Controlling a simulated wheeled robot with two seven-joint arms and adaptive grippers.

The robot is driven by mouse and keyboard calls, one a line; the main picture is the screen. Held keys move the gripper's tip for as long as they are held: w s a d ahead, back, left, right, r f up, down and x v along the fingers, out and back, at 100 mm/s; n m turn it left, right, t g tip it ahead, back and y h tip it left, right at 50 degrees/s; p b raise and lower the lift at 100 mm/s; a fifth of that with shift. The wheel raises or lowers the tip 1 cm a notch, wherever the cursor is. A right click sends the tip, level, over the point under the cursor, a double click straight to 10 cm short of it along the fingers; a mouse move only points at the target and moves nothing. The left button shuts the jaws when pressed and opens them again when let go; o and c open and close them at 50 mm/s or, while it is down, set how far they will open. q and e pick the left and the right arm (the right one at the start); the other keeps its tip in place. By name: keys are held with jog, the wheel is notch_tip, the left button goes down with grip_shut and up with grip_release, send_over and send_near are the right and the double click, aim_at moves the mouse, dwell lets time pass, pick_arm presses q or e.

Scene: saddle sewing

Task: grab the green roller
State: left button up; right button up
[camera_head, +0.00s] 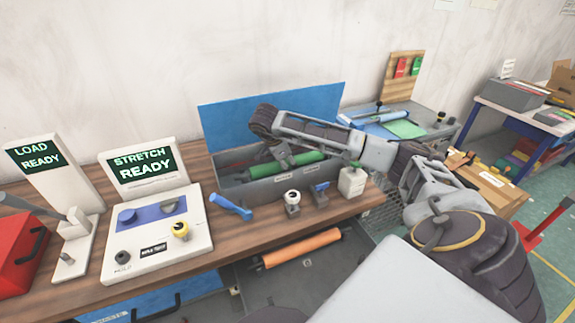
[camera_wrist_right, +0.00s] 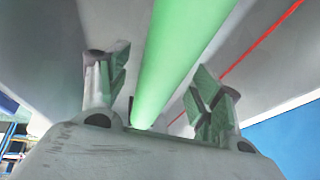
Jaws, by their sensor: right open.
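The green roller (camera_head: 265,170) lies lengthwise in a grey open box on the wooden bench. In the right wrist view the roller (camera_wrist_right: 182,58) runs between the two spread fingers of the open right gripper (camera_wrist_right: 160,80). Gaps show on both sides, and the fingers do not grip it. My left gripper is not in view.
The grey box (camera_head: 262,193) has a raised blue lid (camera_head: 225,125) behind it. A control panel (camera_head: 150,240) is at left. An orange roller (camera_head: 302,249) lies below the bench top.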

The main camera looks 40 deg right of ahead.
grip_shut()
dwell(0.5)
jog(key=shift+r, duration=0.1)
